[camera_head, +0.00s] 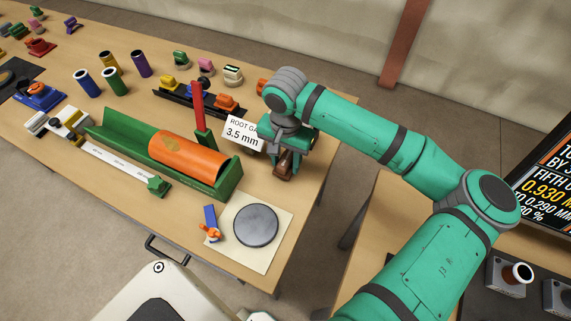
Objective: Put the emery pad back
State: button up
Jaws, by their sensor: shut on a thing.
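My gripper (285,172) points down near the right end of the table, right of the green V-shaped trough. It is shut on a small brown piece, which looks like the emery pad (285,160); my wrist and fingers hide much of it. I cannot tell whether it touches the table. A dark rack (185,104) with yellow and orange handled blocks stands behind, left of my wrist. My wrist partly covers the view near another orange piece (262,86).
The green trough (120,130) holds an orange pipe (188,155). A red upright post (198,105) and a "3.5 mm" sign (241,134) stand close left of my gripper. A grey disc (256,226) lies on a cream sheet at the front. Several coloured cylinders stand farther left.

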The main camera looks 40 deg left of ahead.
aim_at(285, 160)
jog(key=shift+f, duration=1.05)
jog(key=shift+f, duration=0.2)
jog(key=o, duration=1.1)
notch_tip(285, 160, up, 12)
jog(key=shift+r, duration=0.2)
